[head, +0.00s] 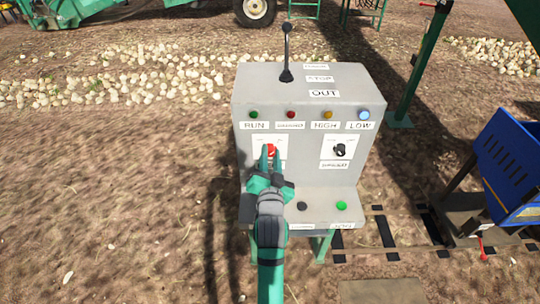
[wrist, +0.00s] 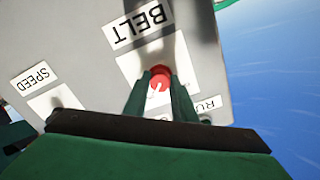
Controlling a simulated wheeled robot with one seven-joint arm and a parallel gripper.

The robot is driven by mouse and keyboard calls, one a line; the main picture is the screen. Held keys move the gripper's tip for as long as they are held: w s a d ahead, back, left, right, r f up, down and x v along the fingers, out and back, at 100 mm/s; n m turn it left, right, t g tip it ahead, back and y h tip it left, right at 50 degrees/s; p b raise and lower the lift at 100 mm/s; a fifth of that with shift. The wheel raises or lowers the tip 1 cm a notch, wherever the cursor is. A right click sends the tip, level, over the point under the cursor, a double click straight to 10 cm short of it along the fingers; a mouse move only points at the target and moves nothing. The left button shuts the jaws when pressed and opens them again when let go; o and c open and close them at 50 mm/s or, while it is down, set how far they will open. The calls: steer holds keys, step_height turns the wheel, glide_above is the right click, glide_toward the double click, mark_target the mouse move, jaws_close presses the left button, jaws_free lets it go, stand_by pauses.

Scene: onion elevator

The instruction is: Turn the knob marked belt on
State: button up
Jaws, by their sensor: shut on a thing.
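The belt knob (head: 271,150) is red and sits on a white plate on the left of the grey control box's front. In the wrist view the red knob (wrist: 160,80) has a small white mark and lies below the BELT label (wrist: 139,24), which appears upside down. My gripper (head: 268,158) reaches the knob from the front. Its two green fingers are shut on the knob, one on each side, as the wrist view (wrist: 162,92) also shows. The arm hides the lower left of the box.
The grey control box (head: 300,90) has a black lever (head: 286,55) on top, several indicator lamps, a black knob (head: 340,150) at right, and black (head: 302,206) and green (head: 341,206) buttons on the lower ledge. A blue crate (head: 510,165) stands at right. Onion heaps lie behind.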

steer(key=o, duration=1)
steer(key=shift+o, duration=0.2)
steer(key=s, duration=1)
steer(key=shift+s, duration=0.4)
steer(key=shift+f, duration=0.1)
